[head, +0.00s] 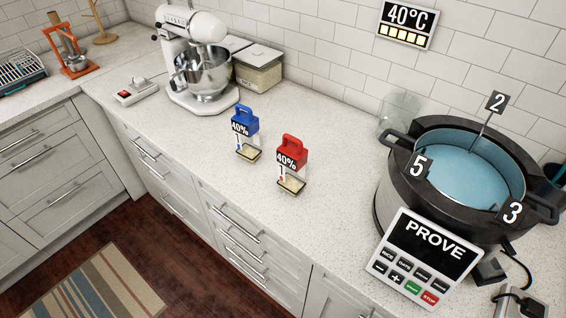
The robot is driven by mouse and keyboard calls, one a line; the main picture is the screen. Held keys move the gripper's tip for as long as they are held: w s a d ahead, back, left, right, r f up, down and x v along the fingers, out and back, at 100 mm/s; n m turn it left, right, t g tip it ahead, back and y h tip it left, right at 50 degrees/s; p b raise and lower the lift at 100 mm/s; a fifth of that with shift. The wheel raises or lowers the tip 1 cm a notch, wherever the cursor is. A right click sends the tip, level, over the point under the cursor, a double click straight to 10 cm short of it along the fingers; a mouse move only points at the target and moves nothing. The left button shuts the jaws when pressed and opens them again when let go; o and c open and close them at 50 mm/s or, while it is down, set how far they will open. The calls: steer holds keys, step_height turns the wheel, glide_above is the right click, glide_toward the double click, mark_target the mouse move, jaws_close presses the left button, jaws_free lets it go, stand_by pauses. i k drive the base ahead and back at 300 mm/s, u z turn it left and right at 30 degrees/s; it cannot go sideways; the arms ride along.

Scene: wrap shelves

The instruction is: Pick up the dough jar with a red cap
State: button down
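The dough jar with a red cap (292,150) stands upright on the counter near its front edge, in the middle of the head view. Its cap has a loop handle and a "40%" label, and pale dough shows at the bottom of its clear body. A similar jar with a blue cap (245,122) stands to its left and slightly farther back, also marked "40%". The two jars are apart. My gripper is not in view.
A large dark pot (398,200) with blue inside and a "PROVE" panel (427,260) stand to the right. A white stand mixer (195,60) and a lidded clear box (258,70) stand behind left. Counter (330,130) around the jars is clear.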

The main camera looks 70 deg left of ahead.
mark_target(291, 156)
steer(key=u, duration=1.95)
steer(key=k, duration=1.3)
steer(key=i, duration=0.45)
steer(key=u, duration=0.8)
steer(key=i, duration=1.35)
steer(key=z, duration=0.7)
